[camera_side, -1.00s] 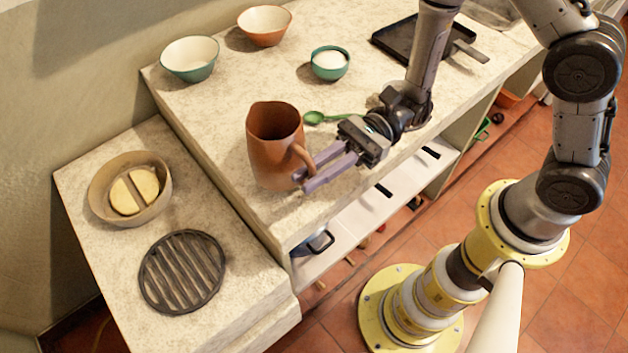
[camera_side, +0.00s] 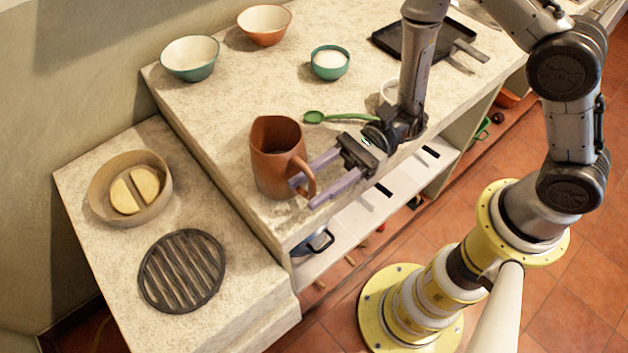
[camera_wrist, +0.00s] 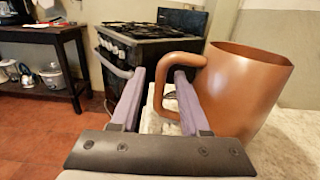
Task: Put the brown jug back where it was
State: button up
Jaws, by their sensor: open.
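The brown jug (camera_side: 276,158) stands upright on the stone worktop, near its front left corner. Its handle points toward my gripper. My gripper (camera_side: 304,194) is open, with its two purple fingers at the handle side of the jug. In the wrist view, the jug (camera_wrist: 240,88) is at the right and its handle reaches in between the fingers of my gripper (camera_wrist: 160,85). I cannot tell whether a finger touches the handle. The place where the jug was before is not marked in these frames.
A green spoon (camera_side: 340,117), a green bowl of white contents (camera_side: 330,64), a teal bowl (camera_side: 190,58) and an orange bowl (camera_side: 265,25) are on the worktop (camera_side: 225,110). A lower ledge holds a round grate (camera_side: 182,271) and a tan dish (camera_side: 130,190). A shelf is below.

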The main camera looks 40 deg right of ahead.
jog(key=shift+r, duration=0.15)
jog(key=shift+d, duration=0.4)
jog(key=d, duration=1.1)
jog(key=shift+d, duration=0.1)
jog(key=s+d+r+n+g+h, duration=0.4)
jog(key=s+r+n+h, duration=0.1)
jog(key=s+n+h, duration=0.6)
jog(key=w+d+r+n+t+h, duration=0.1)
jog(key=d+r+n+t+h, duration=0.5)
jog(key=d, duration=0.5)
notch_tip(320, 180, up, 2)
jog(key=t+h, duration=0.1)
jog(key=t, duration=0.2)
jog(key=shift+d+n+t, duration=0.3)
jog(key=shift+d+n, duration=0.05)
jog(key=shift+n, duration=0.05)
